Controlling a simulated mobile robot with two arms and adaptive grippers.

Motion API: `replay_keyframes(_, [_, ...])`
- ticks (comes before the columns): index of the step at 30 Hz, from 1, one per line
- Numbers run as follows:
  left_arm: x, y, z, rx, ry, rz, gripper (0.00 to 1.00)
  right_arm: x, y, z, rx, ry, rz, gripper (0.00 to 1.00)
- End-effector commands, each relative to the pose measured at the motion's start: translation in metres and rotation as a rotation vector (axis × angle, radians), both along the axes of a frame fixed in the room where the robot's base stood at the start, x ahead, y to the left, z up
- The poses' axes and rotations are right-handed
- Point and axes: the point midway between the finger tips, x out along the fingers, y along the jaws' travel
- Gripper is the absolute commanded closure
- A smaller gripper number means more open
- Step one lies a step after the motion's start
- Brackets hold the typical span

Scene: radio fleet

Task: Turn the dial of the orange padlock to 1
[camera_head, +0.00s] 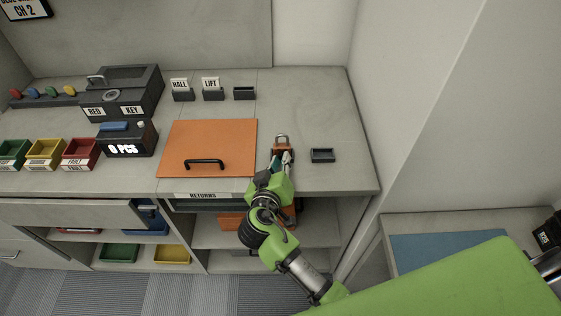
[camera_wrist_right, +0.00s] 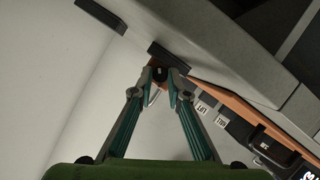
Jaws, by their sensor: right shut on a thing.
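The orange padlock (camera_head: 280,141) stands on the grey counter, right of the orange board, with its shackle upward. My right gripper (camera_head: 284,157) reaches it from the front and hides its lower front. In the right wrist view, the fingertips (camera_wrist_right: 161,74) close on a small dark round part, the dial (camera_wrist_right: 159,73), with some orange of the padlock (camera_wrist_right: 153,62) beside it. The dial's numbers cannot be read in either view. My left gripper is not in view.
The orange board (camera_head: 215,140) with a black handle lies left of the padlock. A small dark tray (camera_head: 322,155) lies close on the right. HALL (camera_head: 180,84) and LIFT (camera_head: 211,83) labelled holders stand behind. The counter's right end is clear up to the wall.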

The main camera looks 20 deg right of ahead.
Motion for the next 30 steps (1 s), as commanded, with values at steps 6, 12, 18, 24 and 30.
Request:
replay_keyframes(6, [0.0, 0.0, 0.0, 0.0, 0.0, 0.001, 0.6, 0.0, 0.0, 0.001, 0.001, -0.003, 0.0, 0.8])
replay_keyframes(12, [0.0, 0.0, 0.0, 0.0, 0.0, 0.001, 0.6, 0.0, 0.0, 0.001, 0.001, -0.002, 0.0, 0.68])
replay_keyframes(18, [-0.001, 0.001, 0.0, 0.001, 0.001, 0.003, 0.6, -0.001, 0.001, 0.001, 0.002, -0.001, 0.001, 0.68])
replay_keyframes(24, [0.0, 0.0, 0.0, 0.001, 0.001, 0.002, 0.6, -0.02, 0.011, 0.007, 0.004, 0.001, 0.001, 0.68])
replay_keyframes(30, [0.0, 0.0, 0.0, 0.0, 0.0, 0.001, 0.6, -0.056, 0.03, 0.021, 0.006, 0.002, 0.0, 0.68])
